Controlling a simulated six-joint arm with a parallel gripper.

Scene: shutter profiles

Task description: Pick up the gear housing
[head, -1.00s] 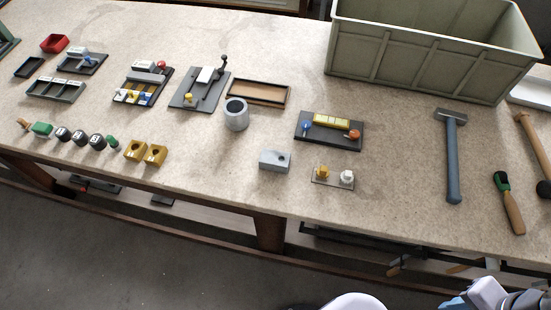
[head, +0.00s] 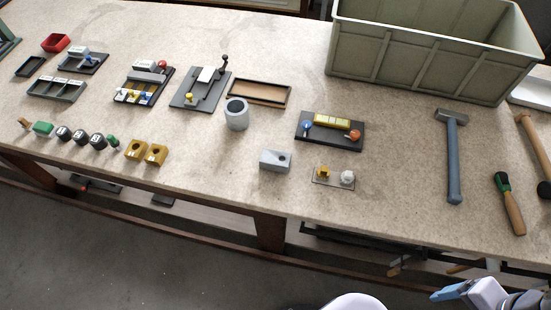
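Two grey parts on the bench could be the gear housing, and I cannot tell for certain which one it is. One is an upright, hollow grey cylinder (head: 236,118) near the middle of the bench, with a dark open top. The other is a light grey block (head: 271,161) with a round dark hole, near the front edge. Nothing touches either part.
A brown shallow tray (head: 262,91) lies behind the cylinder. A dark board with yellow, blue and orange parts (head: 330,142) and a small plate with yellow and white pieces (head: 334,183) are to the right.

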